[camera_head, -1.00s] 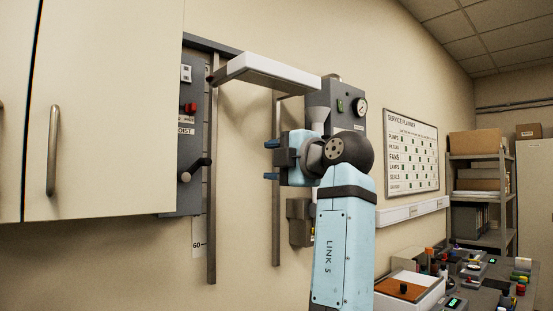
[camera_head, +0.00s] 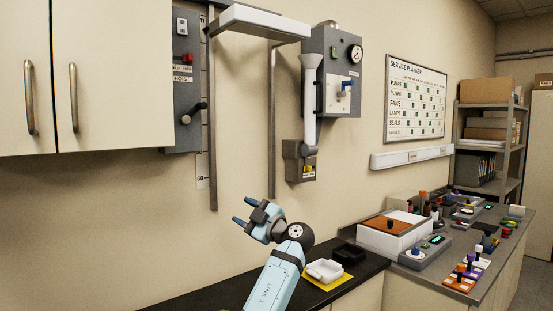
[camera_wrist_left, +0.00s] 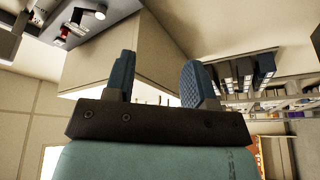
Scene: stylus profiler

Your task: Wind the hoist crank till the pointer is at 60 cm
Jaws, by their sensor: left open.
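The hoist crank (camera_head: 195,112), with a dark handle, is on the grey panel (camera_head: 181,138) labelled HOIST, right of the wall cabinet. A scale strip beside it has a 60 mark (camera_head: 202,179) near its lower end. A white beam (camera_head: 262,22) spans the two rails high up, far above that mark. I cannot make out the pointer. My left gripper (camera_head: 244,211) is open and empty, below and right of the crank, well clear of it. Its two blue fingers stand apart in the left wrist view (camera_wrist_left: 160,80). My right gripper is not in view.
The wall cabinet (camera_head: 110,80) borders the panel on the left. A grey box with a gauge (camera_head: 332,70) and a white vertical tube is on the wall at right. A black counter (camera_head: 200,297) holds a white tray (camera_head: 325,270). The wall below the crank is clear.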

